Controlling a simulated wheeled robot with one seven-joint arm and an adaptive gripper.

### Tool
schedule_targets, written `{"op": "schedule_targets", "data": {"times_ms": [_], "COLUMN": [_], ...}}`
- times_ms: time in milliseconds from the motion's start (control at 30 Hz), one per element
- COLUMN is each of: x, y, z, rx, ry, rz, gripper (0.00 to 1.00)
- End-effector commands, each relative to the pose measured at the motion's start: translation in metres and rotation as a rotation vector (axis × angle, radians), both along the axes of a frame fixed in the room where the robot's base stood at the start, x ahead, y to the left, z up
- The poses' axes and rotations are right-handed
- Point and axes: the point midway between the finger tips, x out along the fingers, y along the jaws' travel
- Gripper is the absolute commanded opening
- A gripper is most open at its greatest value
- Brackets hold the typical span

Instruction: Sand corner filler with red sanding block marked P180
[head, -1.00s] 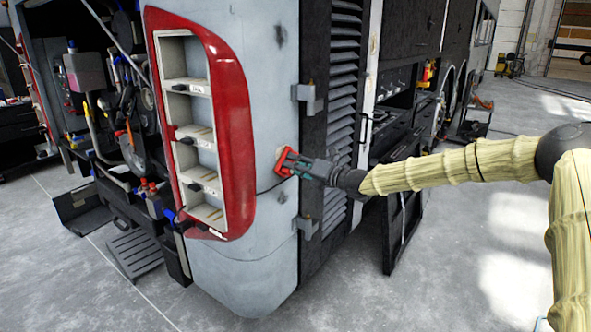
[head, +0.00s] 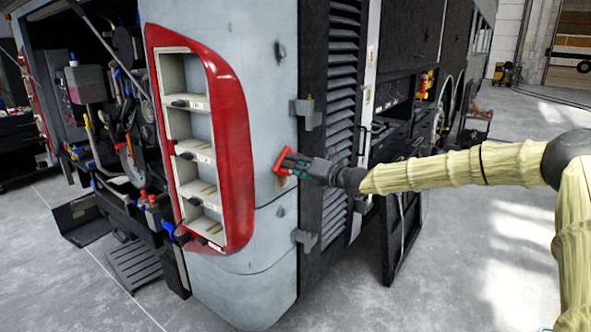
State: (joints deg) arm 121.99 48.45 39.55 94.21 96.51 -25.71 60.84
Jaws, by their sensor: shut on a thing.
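My gripper (head: 290,163) is shut on a red sanding block (head: 284,155) at the rear corner of the grey coach body (head: 262,120). The block is at the panel face and looks to be touching it, though contact cannot be told for sure. Its P180 mark cannot be read. A beige filler patch (head: 281,182) shows just below the block, on the corner between two hinges. The block and gripper hide the patch's upper part.
A red-framed light housing (head: 238,150) with open compartments stands left of the gripper. A louvred black panel (head: 341,110) is to the right. An open panel (head: 402,235) hangs low on the coach side. The floor at right is clear.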

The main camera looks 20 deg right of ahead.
Motion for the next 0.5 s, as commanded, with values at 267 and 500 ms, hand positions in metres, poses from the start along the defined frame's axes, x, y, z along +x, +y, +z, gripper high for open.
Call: {"op": "schedule_targets", "data": {"times_ms": [267,500], "x": [-0.001,-0.002], "y": [0.004,0.005], "z": [0.010,-0.007], "rx": [0.001,-0.001], "ry": [-0.012,-0.007], "rz": [0.004,0.003], "gripper": [0.11,0.11]}}
